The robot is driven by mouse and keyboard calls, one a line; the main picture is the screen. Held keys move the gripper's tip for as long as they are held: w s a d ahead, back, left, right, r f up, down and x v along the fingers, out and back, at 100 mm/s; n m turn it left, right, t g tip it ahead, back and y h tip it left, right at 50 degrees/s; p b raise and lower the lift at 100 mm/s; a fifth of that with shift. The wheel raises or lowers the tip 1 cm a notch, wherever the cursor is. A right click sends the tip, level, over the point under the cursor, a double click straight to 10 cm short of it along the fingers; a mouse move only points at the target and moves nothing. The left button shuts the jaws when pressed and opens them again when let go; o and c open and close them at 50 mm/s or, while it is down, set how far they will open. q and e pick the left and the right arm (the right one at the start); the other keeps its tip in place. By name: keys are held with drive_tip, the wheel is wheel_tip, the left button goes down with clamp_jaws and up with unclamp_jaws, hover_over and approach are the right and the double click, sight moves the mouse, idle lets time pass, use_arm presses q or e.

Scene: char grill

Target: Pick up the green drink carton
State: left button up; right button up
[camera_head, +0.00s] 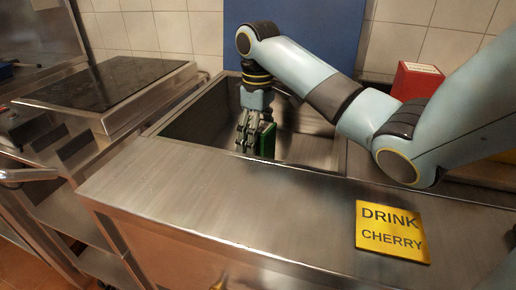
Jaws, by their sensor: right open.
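The green drink carton (268,141) stands in the sink, partly hidden behind my right gripper. Its narrow green side shows just right of the fingers. My right gripper (247,145) points down into the sink, open, with its fingers at the carton's left side. I cannot tell whether the fingers touch the carton. My left gripper is not in view.
The steel sink (310,148) has raised walls around the carton. A yellow card reading DRINK CHERRY (391,231) lies on the steel counter (200,196) in front. A red box (416,80) stands behind my right arm. A dark cooktop (108,82) is at left.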

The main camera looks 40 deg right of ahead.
drive_tip(key=c, duration=1.5)
drive_tip(key=shift+r, duration=0.2)
